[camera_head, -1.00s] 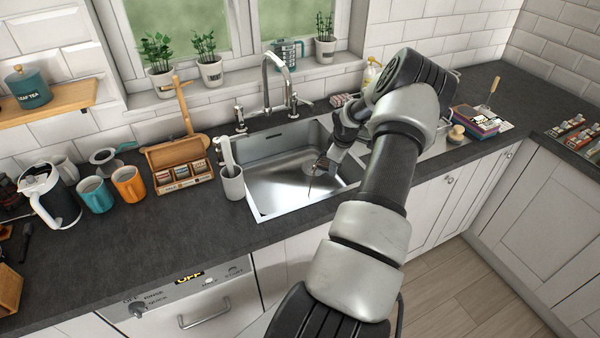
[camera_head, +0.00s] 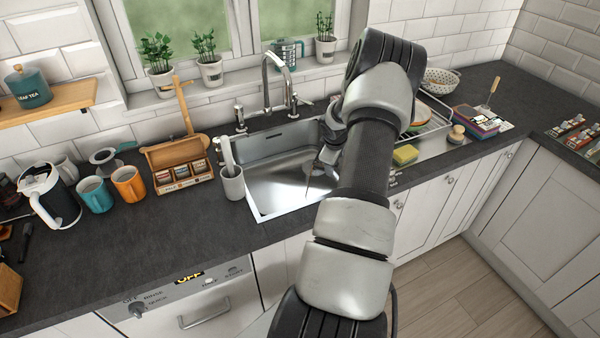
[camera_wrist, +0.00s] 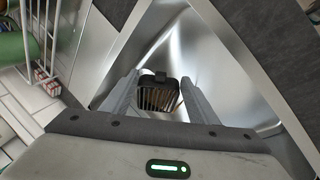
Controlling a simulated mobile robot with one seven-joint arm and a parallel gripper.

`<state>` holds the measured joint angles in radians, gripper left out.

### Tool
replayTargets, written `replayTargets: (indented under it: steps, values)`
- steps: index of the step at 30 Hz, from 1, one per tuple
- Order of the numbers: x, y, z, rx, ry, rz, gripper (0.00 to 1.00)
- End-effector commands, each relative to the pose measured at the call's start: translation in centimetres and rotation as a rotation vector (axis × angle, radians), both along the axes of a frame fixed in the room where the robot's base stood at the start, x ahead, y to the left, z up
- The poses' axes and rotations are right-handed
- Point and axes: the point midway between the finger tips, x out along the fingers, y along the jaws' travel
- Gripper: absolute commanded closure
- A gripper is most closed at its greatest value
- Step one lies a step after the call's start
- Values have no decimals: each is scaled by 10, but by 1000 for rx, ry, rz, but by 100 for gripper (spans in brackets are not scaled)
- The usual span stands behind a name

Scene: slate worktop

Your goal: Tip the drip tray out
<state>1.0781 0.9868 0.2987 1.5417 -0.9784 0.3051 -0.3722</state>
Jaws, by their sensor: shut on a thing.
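The drip tray (camera_wrist: 160,92) shows in the wrist view as a small dark tray with pale brown slats, between the two fingers of my gripper (camera_wrist: 159,98). My gripper is shut on it. Behind it is the shiny steel basin of the sink (camera_wrist: 215,60). In the head view the sink (camera_head: 262,180) lies below the window, and my gripper is over its right part, mostly hidden behind my arm. A thin dark brown sliver, seemingly the tray on edge, shows there. I cannot tell whether liquid is in the tray.
The tap (camera_head: 280,85) rises behind the sink. A grey utensil pot (camera_head: 231,184) stands at its left edge, beside an open tea box (camera_head: 180,165). A yellow sponge (camera_head: 405,155) and dish rack (camera_head: 435,118) are to the right.

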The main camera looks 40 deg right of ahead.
Motion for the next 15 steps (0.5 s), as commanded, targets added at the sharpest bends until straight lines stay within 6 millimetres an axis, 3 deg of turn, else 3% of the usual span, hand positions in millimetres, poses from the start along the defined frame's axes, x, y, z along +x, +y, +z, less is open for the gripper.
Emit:
replayTargets:
  steps: [15]
  values:
    - [2, 9, 2, -54, 21, 1, 78]
